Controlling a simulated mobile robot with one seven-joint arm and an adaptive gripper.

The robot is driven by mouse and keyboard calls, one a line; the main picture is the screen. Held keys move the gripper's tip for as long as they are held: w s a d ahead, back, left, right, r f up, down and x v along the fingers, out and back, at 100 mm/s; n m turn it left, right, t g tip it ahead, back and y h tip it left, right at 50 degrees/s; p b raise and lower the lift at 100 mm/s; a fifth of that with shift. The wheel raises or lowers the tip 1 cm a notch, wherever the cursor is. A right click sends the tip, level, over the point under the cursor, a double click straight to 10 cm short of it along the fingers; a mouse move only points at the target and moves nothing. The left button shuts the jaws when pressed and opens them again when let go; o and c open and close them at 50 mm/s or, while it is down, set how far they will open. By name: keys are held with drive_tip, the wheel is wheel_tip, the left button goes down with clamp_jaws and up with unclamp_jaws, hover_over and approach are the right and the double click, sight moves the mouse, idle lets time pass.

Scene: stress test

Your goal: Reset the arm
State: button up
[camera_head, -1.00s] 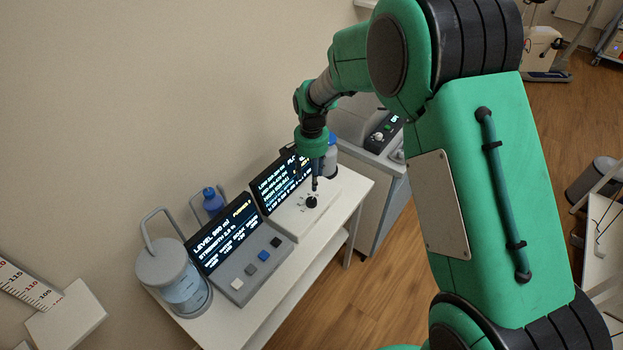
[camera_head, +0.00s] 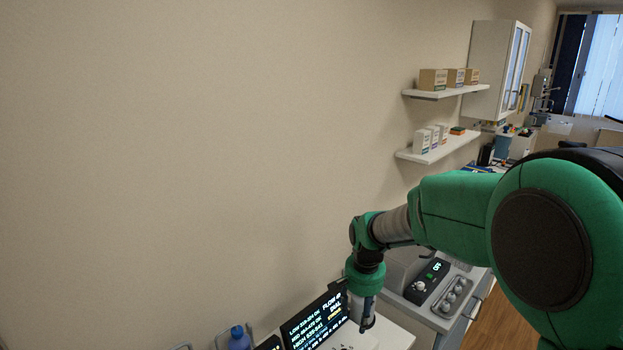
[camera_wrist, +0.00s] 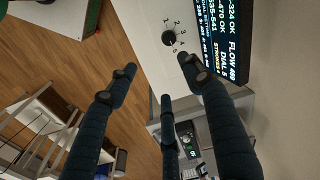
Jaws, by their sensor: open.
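My gripper (camera_head: 366,324) hangs pointing down over the white dial unit beside the lit "FLOW" screen (camera_head: 316,318). In the wrist view my gripper (camera_wrist: 160,77) shows dark blue fingers spread apart with nothing between them. The round black knob (camera_wrist: 169,38) with numbers around it lies beyond the fingertips, apart from them in the picture. The screen also shows in the wrist view (camera_wrist: 205,40) at the top right. My green arm reaches in from the right of the head view.
Wall shelves (camera_head: 440,150) with boxes and a white cabinet (camera_head: 492,70) are farther back. A blue-capped bottle (camera_head: 239,338) is at the lower left. Wooden floor (camera_wrist: 60,65) lies below.

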drive_tip(key=s+d+r+n+t, duration=0.1)
drive_tip(key=s+d+r, duration=0.2)
drive_tip(key=s+r, duration=0.55)
drive_tip(key=s+d+r+n+t, duration=0.1)
drive_tip(key=s+r, duration=0.4)
drive_tip(key=s, duration=0.7)
drive_tip(key=s+d+r+n+t, duration=0.2)
drive_tip(key=s+r, duration=0.4)
drive_tip(key=s, duration=0.6)
drive_tip(key=shift+s+d+t, duration=0.2)
drive_tip(key=shift+d+t, duration=0.1)
drive_tip(key=shift+d, duration=0.6)
drive_tip(key=shift+r, duration=0.15)
